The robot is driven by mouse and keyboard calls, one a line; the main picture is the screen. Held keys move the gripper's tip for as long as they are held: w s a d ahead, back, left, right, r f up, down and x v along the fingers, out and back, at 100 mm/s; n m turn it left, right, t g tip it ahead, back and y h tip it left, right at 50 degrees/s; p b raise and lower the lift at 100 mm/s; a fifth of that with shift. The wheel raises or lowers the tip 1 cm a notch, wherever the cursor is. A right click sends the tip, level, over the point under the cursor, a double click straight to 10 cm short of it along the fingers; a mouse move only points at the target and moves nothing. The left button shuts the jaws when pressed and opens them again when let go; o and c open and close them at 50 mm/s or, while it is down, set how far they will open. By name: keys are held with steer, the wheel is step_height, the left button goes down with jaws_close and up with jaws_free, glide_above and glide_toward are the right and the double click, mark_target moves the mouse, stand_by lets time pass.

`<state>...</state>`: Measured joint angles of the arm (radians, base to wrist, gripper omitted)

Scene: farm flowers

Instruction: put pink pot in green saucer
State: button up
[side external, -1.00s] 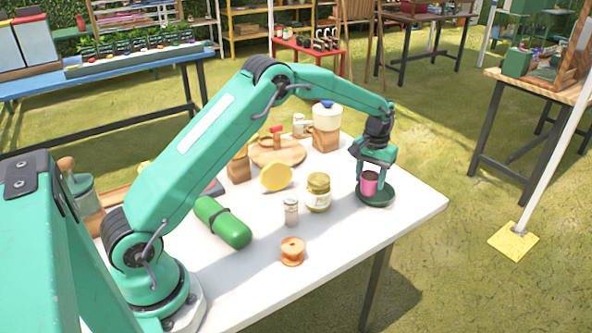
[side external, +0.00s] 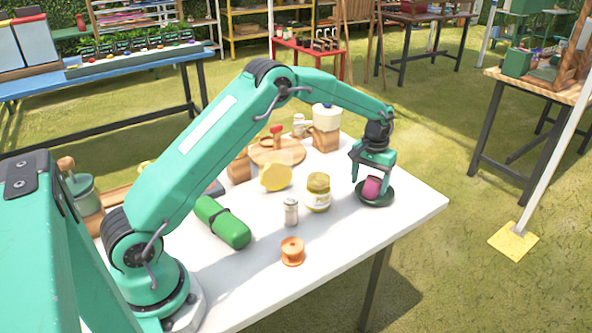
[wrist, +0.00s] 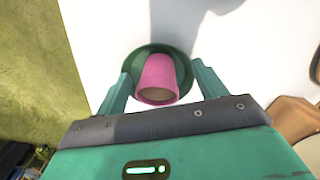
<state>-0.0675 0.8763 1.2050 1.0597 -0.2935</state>
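The pink pot (side external: 371,188) is in the dark green saucer (side external: 376,203) near the table's right corner. It looks tipped over on its side rather than upright. In the wrist view the pot (wrist: 157,75) lies across the green saucer (wrist: 133,65), with its brown-filled mouth facing my gripper. My gripper (side external: 372,182) is open just above the saucer, with a finger on either side of the pot. The wrist view shows gaps between the pot and both fingers. The pot's far end and part of the saucer are hidden.
A labelled jar (side external: 318,192) stands left of the saucer, with a small shaker (side external: 291,212) beside it. An orange spool (side external: 292,251) is nearer the front edge. A round wooden board (side external: 290,152) and a white-topped container (side external: 327,118) are behind. The table's right corner is bare.

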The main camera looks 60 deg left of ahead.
mark_target(370, 180)
steer(key=shift+r, duration=0.1)
step_height(370, 180, up, 13)
stand_by(1.0)
stand_by(0.4)
steer(key=s+d+r+m+t, duration=0.1)
steer(key=s+r+t, duration=0.1)
steer(key=s+r, duration=0.55)
steer(key=s+d+r+m+t, duration=0.15)
steer(key=s+r, duration=0.35)
steer(key=s, duration=0.6)
steer(key=s+f+m+t, duration=0.1)
steer(key=s+f, duration=0.1)
steer(key=s, duration=0.7)
steer(key=s+d+f+t, duration=0.1)
steer(key=s+f, duration=0.2)
steer(key=s, duration=0.6)
steer(key=shift+d+m, duration=0.25)
steer(key=shift+m, duration=0.1)
